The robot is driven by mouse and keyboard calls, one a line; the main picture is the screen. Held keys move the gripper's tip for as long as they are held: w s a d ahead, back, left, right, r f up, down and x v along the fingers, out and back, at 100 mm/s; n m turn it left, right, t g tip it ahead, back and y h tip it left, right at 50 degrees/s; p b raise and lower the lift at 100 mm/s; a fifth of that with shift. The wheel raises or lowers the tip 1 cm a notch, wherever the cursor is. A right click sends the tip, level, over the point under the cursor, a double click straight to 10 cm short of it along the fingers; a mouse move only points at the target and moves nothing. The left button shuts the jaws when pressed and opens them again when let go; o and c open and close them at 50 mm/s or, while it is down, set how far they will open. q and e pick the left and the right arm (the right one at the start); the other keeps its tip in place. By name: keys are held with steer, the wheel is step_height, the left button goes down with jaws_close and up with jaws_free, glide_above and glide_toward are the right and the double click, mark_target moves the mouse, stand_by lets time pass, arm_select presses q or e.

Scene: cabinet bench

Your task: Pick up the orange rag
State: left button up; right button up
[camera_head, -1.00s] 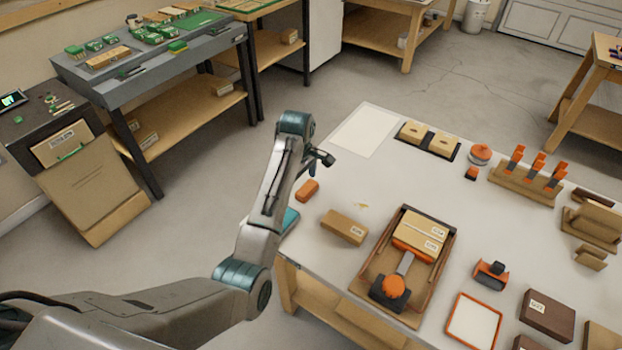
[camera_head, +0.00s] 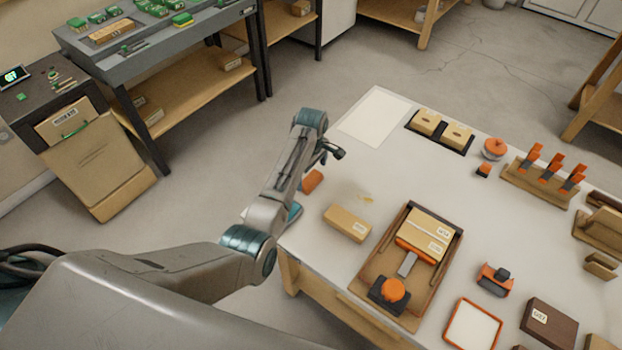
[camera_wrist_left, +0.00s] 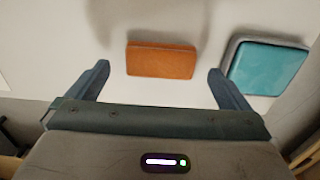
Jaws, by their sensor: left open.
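The orange rag (camera_head: 313,181) is a small folded block lying flat near the left edge of the white-topped bench. In the head view my arm covers part of its left side. In the left wrist view the whole rag (camera_wrist_left: 161,60) shows, lying between and just beyond my finger tips. My left gripper (camera_wrist_left: 159,70) is open and empty, its fingers apart on either side of the rag's width, not touching it. In the head view the left gripper (camera_head: 325,154) hangs over the bench by the rag, its fingers hard to make out. My right gripper is out of view.
A teal folded cloth (camera_wrist_left: 268,66) lies close to the right of the rag in the wrist view. A cardboard box (camera_head: 347,222) and a wooden tray (camera_head: 447,265) stand nearby on the bench. A blank pale sheet (camera_head: 375,117) lies toward the far corner.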

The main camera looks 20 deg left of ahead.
mark_target(311, 182)
arm_select(q)
step_height(311, 182, down, 2)
steer(key=shift+a+f, duration=0.1)
steer(key=shift+f, duration=0.25)
steer(key=shift+c, duration=0.7)
steer(key=c, duration=0.8)
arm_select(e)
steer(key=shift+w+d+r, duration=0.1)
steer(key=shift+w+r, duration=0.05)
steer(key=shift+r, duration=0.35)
arm_select(q)
steer(key=shift+p, duration=0.3)
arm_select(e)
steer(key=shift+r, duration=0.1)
